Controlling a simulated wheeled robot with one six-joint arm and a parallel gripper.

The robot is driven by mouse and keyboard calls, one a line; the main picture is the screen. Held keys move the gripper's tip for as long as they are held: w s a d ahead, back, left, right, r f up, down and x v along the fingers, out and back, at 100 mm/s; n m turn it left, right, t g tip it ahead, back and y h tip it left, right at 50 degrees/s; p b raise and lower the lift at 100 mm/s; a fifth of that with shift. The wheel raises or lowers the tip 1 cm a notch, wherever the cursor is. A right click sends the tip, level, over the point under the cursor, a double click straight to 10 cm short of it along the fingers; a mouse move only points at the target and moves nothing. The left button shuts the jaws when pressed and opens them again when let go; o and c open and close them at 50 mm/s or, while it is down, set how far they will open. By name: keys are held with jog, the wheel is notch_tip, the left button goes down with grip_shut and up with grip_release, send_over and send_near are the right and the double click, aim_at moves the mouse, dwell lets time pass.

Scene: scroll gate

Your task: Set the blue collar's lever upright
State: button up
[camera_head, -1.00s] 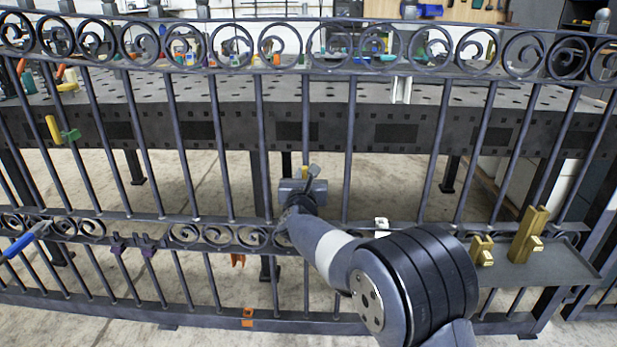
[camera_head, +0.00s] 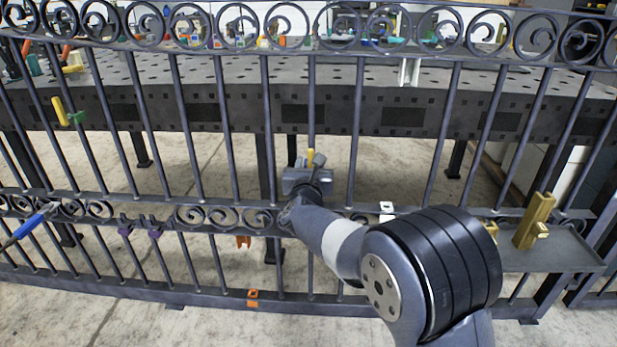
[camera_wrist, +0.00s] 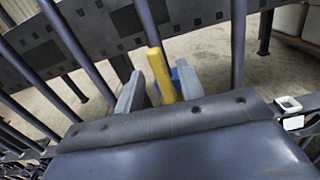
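The blue collar (camera_wrist: 175,73) shows only as small blue patches behind the fingers in the wrist view. Its yellow lever (camera_wrist: 160,74) stands close to upright there, slightly tilted, between my gripper's (camera_wrist: 158,90) two grey fingers. The fingers are apart, with a gap showing on each side of the lever. In the head view my gripper (camera_head: 308,180) is at a gate bar, above the middle scroll band. The lever's yellow tip (camera_head: 310,155) shows just above it; the blue collar is hidden there.
The dark gate (camera_head: 358,140) has vertical bars and scroll bands. A green collar with a yellow lever (camera_head: 60,108) is at far left, above a blue handle (camera_head: 35,221). Brass pieces stand at a shelf (camera_head: 555,250) on the right. A perforated table (camera_head: 430,75) stands behind.

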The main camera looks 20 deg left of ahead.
aim_at(311, 158)
jog(key=v, duration=0.8)
jog(key=shift+p, duration=0.3)
jog(key=shift+w, duration=0.2)
jog(key=x, duration=1)
jog(key=shift+w+a+b, duration=0.1)
jog(key=shift+w+b, duration=0.1)
jog(key=shift+b, duration=0.2)
jog(key=shift+w, duration=0.1)
jog(key=shift+a, duration=0.1)
